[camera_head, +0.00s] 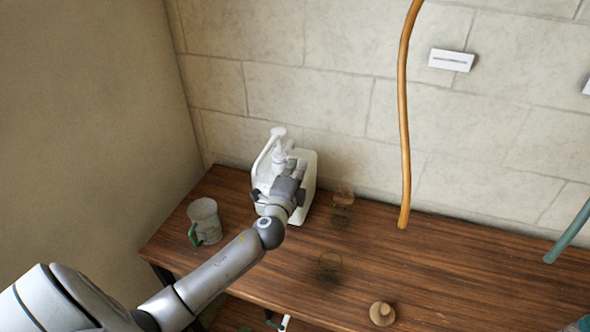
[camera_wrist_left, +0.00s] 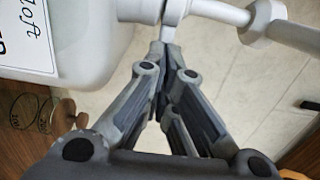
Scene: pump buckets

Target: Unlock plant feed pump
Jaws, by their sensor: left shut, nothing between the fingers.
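The plant feed pump bucket is a white container (camera_head: 309,185) at the back left of the wooden table, near the wall. A white pump head (camera_head: 278,132) and a curved spout stand on top of it. My left gripper (camera_head: 296,170) is in front of the pump and hides part of it. In the left wrist view, my left gripper (camera_wrist_left: 169,50) has its fingertips together, with nothing between them. The tips are close to the white pump neck (camera_wrist_left: 172,10); I cannot tell whether they touch. The container (camera_wrist_left: 85,40) shows a printed label (camera_wrist_left: 28,35). My right gripper is not in view.
A mug with a green handle (camera_head: 204,222) stands left of my arm. Clear measuring glasses (camera_head: 343,196) (camera_head: 330,264) and a round wooden piece (camera_head: 382,313) are on the table (camera_head: 450,275). An orange hose (camera_head: 404,120) hangs at the back; a teal one (camera_head: 570,237) is right.

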